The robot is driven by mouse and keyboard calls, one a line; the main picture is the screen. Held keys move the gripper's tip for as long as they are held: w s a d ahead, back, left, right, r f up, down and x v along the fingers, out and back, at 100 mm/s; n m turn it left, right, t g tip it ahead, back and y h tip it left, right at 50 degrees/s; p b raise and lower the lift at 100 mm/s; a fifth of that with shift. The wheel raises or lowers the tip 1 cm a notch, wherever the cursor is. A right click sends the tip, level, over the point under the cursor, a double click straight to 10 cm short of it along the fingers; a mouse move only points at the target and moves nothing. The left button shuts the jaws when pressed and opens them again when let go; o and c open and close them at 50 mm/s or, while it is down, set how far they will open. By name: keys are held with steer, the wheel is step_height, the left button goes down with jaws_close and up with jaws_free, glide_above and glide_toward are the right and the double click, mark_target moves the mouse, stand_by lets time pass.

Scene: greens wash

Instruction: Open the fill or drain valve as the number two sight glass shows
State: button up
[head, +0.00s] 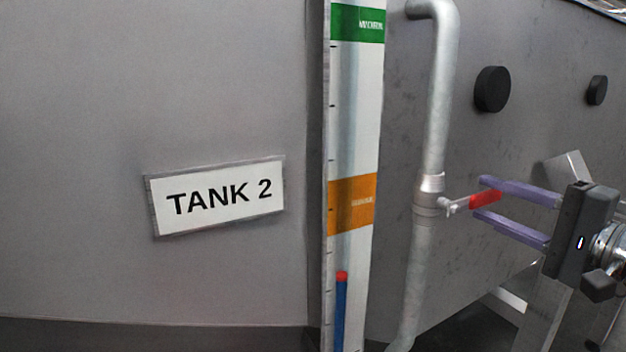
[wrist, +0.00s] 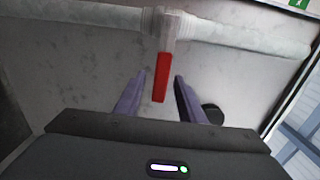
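The tank 2 sight glass (head: 353,130) is a tall white strip beside a plate (head: 219,196) reading "TANK 2". Its blue column (head: 341,315) has a red top below the orange band (head: 352,203). A green band (head: 357,23) is near the top; the small band lettering is too blurred to read. A valve (head: 428,195) sits on a grey vertical pipe, its red handle (head: 485,199) pointing right. My gripper (head: 483,197) is open, its purple fingers on either side of the handle. In the wrist view, the handle (wrist: 161,78) lies between the fingers with gaps at both sides.
Two black round knobs (head: 492,89) (head: 596,90) stick out of the grey tank wall above my gripper. The pipe (head: 437,90) bends toward the wall at its top. In the wrist view, a dark round thing (wrist: 213,113) lies behind the right finger.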

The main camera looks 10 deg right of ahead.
steer(key=shift+x, duration=2.85)
steer(key=shift+c, duration=0.5)
jaws_close()
steer(key=shift+f, duration=0.1)
